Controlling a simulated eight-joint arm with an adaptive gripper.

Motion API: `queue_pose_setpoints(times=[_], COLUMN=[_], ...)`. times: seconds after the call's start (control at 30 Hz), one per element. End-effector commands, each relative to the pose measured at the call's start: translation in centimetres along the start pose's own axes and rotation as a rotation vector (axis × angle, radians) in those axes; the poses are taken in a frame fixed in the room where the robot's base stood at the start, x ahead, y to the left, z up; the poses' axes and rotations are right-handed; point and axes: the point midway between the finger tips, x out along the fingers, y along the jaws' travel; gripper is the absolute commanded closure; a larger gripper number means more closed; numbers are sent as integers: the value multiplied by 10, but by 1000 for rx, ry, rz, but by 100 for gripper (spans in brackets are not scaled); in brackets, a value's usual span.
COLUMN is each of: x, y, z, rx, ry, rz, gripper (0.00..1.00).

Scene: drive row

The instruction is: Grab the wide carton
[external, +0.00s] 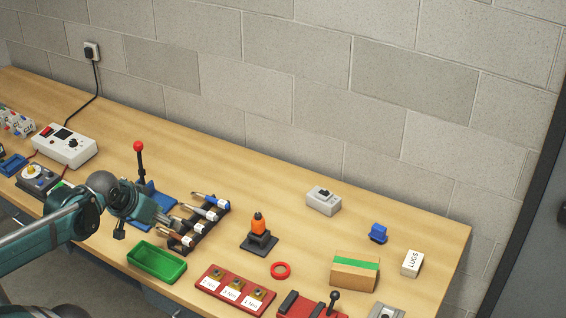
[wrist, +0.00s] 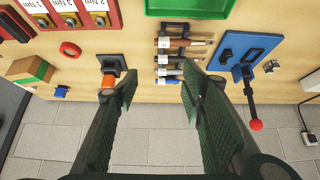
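The wide carton (external: 354,274) is a brown cardboard box with a green strip of tape along its top, near the right end of the bench in the external view. In the wrist view the carton (wrist: 30,71) shows at the far left edge. My gripper (wrist: 158,82) is open and empty, its two dark fingers spread well apart. In the external view my gripper (external: 150,212) hangs over the left part of the bench, beside the screwdriver rack and far left of the carton. Nothing covers the carton in the external view.
A small white LUGS box (external: 412,264) stands right of the carton. A red ring (external: 281,270), an orange-topped part on a black base (external: 259,234), a red socket tray (external: 235,290) and a green bin (external: 157,262) lie between. A red-knobbed lever (external: 139,148) rises near my gripper.

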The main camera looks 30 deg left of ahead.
Motion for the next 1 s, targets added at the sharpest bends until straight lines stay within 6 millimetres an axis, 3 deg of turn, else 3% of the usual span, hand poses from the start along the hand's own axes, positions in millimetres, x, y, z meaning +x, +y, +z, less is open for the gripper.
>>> queue_pose_setpoints(times=[0.43, 0.63, 1.0], x=[0, 0, 0], y=[0, 0, 0], z=[0, 0, -1], rx=[0, 0, -3], ry=[0, 0, 0], rz=[0, 0, 1], gripper=[60, 34, 33])
